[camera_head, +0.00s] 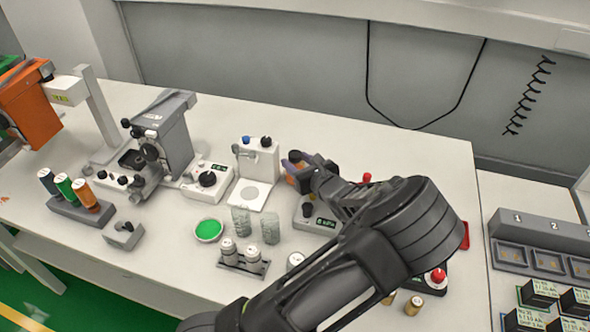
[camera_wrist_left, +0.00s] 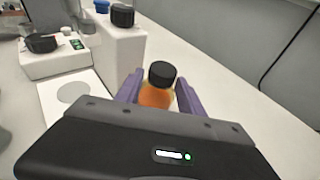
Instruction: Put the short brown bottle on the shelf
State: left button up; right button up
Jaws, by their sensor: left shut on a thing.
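My left gripper (camera_head: 298,172) is shut on a short brown bottle. In the left wrist view the bottle (camera_wrist_left: 157,96) has an amber-orange body and a black cap, and stands about upright between the purple fingers. In the head view the fingers and my arm mostly hide it. The gripper is just right of a white device with blue and black knobs (camera_head: 258,160), above the back part of the bench. A long white ledge (camera_head: 440,28) runs along the top of the back wall; I cannot tell whether it is the shelf. My right gripper is not in view.
The white bench (camera_head: 330,130) is clear behind the gripper. A microscope-like instrument (camera_head: 165,135), a rack of coloured vials (camera_head: 80,207), a green dish (camera_head: 208,230) and glass cylinders (camera_head: 241,221) stand to the left. A grey gauge box (camera_head: 308,212) sits below the gripper.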

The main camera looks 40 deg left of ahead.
pick_arm(q)
jog(key=shift+f, duration=0.15)
grip_shut()
jog(key=shift+d, duration=0.1)
notch_tip(320, 180, up, 18)
jog(key=shift+p, duration=0.35)
dwell(0.7)
